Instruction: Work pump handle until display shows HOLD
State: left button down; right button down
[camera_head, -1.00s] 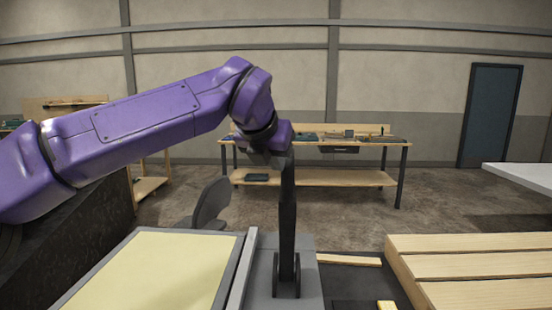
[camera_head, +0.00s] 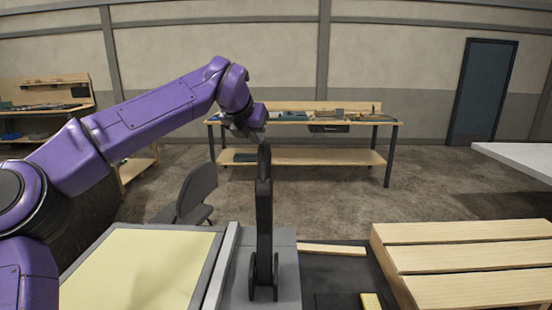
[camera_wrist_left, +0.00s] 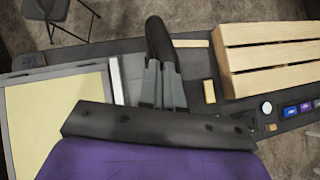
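The pump handle (camera_head: 264,215) is a dark upright lever on a grey base in the middle of the head view. My left gripper (camera_head: 257,136) is at its top end. In the left wrist view, the gripper's two grey fingers (camera_wrist_left: 162,85) are close together at the dark handle (camera_wrist_left: 158,38), and they look shut on it. The exact contact is partly hidden. My right gripper is in neither view.
A pale yellow panel (camera_head: 140,265) with a grey frame lies left of the handle. A slatted wooden piece (camera_head: 465,255) is at the right. A yellow block (camera_head: 371,301) lies between. A chair (camera_head: 192,193) and workbench (camera_head: 305,120) stand behind.

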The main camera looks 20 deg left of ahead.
pick_arm(q)
jog(key=shift+w+a+f, duration=0.3)
jog(key=shift+w+a, duration=0.25)
jog(key=shift+w, duration=0.3)
jog(key=s+a+r, duration=0.1)
jog(key=s+r, duration=0.5)
jog(key=r, duration=0.5)
jog(key=shift+s+r, duration=0.15)
jog(key=shift+r, duration=0.05)
